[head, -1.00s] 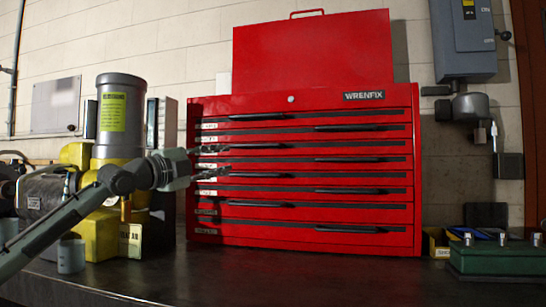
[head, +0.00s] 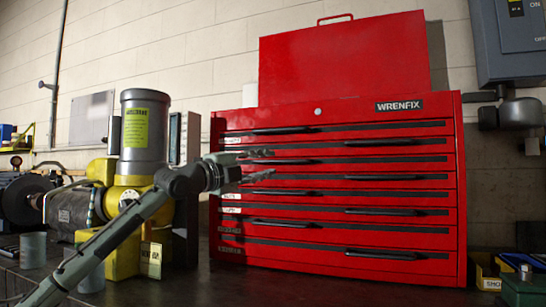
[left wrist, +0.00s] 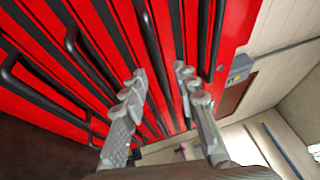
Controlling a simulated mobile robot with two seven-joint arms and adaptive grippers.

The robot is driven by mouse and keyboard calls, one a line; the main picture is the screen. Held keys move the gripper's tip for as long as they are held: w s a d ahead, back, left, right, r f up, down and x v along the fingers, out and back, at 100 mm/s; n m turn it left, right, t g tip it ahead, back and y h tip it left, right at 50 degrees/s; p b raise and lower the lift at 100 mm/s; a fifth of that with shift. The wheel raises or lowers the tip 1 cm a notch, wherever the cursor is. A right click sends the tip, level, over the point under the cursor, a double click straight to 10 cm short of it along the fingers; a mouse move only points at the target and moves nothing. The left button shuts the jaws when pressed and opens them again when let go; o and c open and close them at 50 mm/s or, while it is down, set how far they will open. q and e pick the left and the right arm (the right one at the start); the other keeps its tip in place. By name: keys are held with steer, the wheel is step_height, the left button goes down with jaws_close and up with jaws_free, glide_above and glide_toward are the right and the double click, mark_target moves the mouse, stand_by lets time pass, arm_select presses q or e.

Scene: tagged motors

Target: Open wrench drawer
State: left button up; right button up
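The red tool chest (head: 340,110) stands on the bench with all its drawers shut. Each drawer has a dark bar handle and a small label at its left end; I cannot read which label says wrench. My left gripper (head: 267,164) is open and empty, in front of the upper left drawers, overlapping the second left handle (head: 282,162) in the head view. In the left wrist view, its two fingers (left wrist: 160,75) are apart, with red drawer fronts and a dark handle (left wrist: 150,35) beyond them. I cannot tell whether they touch anything. My right gripper is not in view.
A yellow and grey motor (head: 145,140) with a tag stands left of the chest, behind my left arm. A grey electrical box (head: 510,40) hangs on the wall at right. A yellow bin (head: 487,270) and a green block (head: 522,290) sit at the bench's right.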

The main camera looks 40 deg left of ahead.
mark_target(276, 161)
arm_select(q)
steer(key=shift+p+x, duration=0.3)
steer(key=shift+x, duration=1.3)
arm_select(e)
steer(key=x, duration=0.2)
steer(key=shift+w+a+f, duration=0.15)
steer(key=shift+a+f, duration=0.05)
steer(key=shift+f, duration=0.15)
arm_select(q)
steer(key=shift+c, duration=0.2)
jaws_close()
